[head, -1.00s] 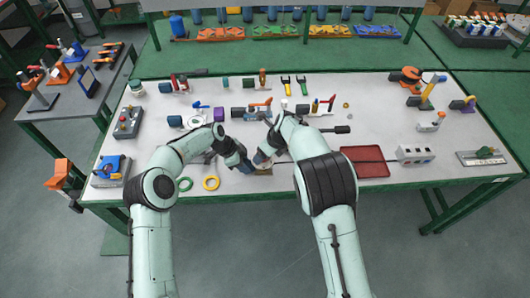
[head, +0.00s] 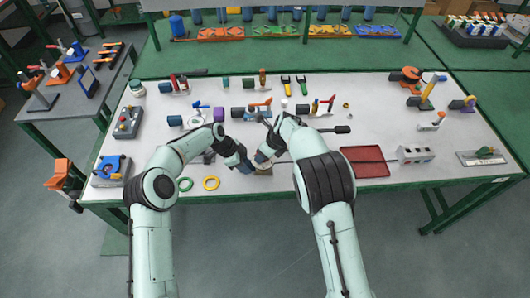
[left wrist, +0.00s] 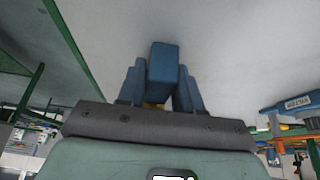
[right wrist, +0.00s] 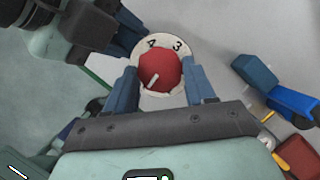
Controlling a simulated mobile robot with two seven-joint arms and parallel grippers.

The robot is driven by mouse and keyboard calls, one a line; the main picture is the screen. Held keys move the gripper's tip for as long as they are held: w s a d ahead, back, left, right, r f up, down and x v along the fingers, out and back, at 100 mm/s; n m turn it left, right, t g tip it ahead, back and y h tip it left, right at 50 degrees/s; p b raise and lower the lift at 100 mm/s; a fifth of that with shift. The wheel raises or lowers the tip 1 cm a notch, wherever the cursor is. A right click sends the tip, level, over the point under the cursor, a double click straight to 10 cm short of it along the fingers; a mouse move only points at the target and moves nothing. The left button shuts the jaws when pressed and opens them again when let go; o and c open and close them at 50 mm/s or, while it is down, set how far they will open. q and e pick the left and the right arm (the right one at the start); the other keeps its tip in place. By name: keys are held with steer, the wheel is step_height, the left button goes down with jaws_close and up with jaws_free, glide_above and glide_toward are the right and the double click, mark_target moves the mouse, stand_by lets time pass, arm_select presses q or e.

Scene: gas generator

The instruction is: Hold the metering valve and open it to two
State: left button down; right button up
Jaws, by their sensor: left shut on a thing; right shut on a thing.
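The metering valve shows in the right wrist view as a red round knob (right wrist: 160,70) with a short white pointer line on its lower left part. Around it is a pale dial (right wrist: 160,44) on which 4 and 3 can be read; the other marks are hidden. My right gripper (right wrist: 161,80) is shut on the knob, a blue finger on each side. My left gripper (left wrist: 160,85) is shut on a blue block-shaped part (left wrist: 163,62), apparently the valve's body. In the head view both grippers meet near the table's front edge, left gripper (head: 246,166) beside right gripper (head: 261,160), mostly hiding the valve.
A green ring (head: 185,185) and a yellow ring (head: 211,184) lie left of the grippers. A red tray (head: 364,162) and a grey box (head: 415,154) are at the right. Several tools and fittings stand behind. The front edge (head: 400,185) is close.

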steer(key=n, duration=0.1)
steer(key=n+g, duration=0.1)
steer(key=n, duration=0.1)
steer(key=shift+w+d+n+y, duration=0.1)
steer(key=shift+w+n+y, duration=0.1)
steer(key=shift+n+y, duration=0.15)
steer(key=n+g, duration=0.1)
steer(key=n, duration=0.2)
steer(key=shift+w+n+y, duration=0.15)
steer(key=shift+n+y, duration=0.1)
steer(key=shift+n, duration=0.1)
steer(key=n+g, duration=0.2)
steer(key=n, duration=0.2)
steer(key=shift+w, duration=0.15)
steer(key=shift+n+g, duration=0.4)
steer(key=shift+n, duration=0.7)
steer(key=o, duration=1)
steer(key=shift+o, duration=0.2)
